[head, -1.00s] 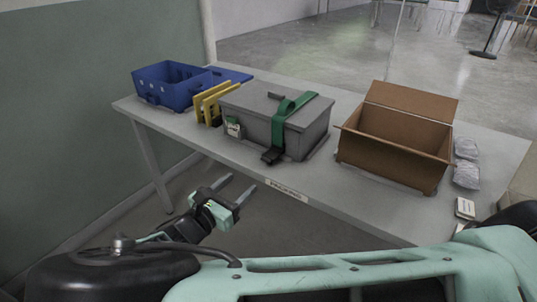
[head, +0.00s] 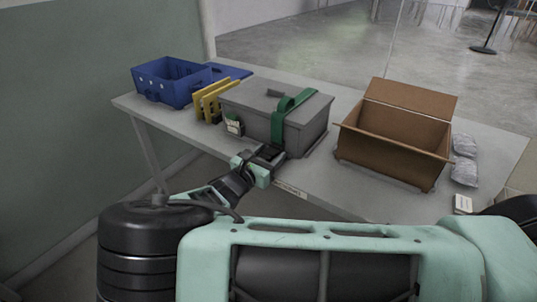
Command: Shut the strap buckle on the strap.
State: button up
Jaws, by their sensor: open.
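The green strap (head: 301,103) runs over the lid of the grey lidded box (head: 252,113) and down its front right side. The black strap buckle, seen a second ago at the strap's lower end by the table, is now mostly hidden behind my gripper, so its state cannot be told. My gripper (head: 269,154) is at the table's front edge, at the foot of the strap. Its jaws are open and around or right beside the buckle; I cannot tell which, nor whether they touch it.
A blue crate (head: 170,92) and yellow frames (head: 215,102) stand left of the grey box. An open cardboard box (head: 392,150) stands to the right, with grey packets (head: 463,172) beside it. Bare tabletop (head: 318,172) lies in front between the boxes.

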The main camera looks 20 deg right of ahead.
jog(key=c, duration=0.9)
